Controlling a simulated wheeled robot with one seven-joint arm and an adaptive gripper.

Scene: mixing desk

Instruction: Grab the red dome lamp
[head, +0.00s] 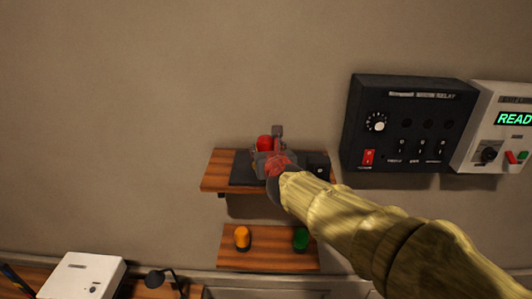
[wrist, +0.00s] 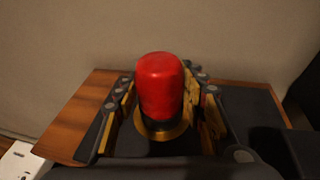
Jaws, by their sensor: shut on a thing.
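The red dome lamp (head: 264,142) is on the upper wooden shelf in the head view, partly hidden by my gripper (head: 272,158). In the wrist view the lamp (wrist: 160,85) stands upright with a brass-coloured ring at its base. My gripper (wrist: 164,112) has a finger on each side of the lamp and is shut on it. The lamp's underside is hidden, so I cannot tell whether it touches the dark mat (head: 243,170) on the shelf.
The upper shelf (head: 216,172) is on the wall. A lower shelf (head: 268,259) holds an orange lamp (head: 242,238) and a green lamp (head: 300,238). A black relay panel (head: 400,110) and a white panel (head: 500,115) are at right. A white box (head: 85,273) sits lower left.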

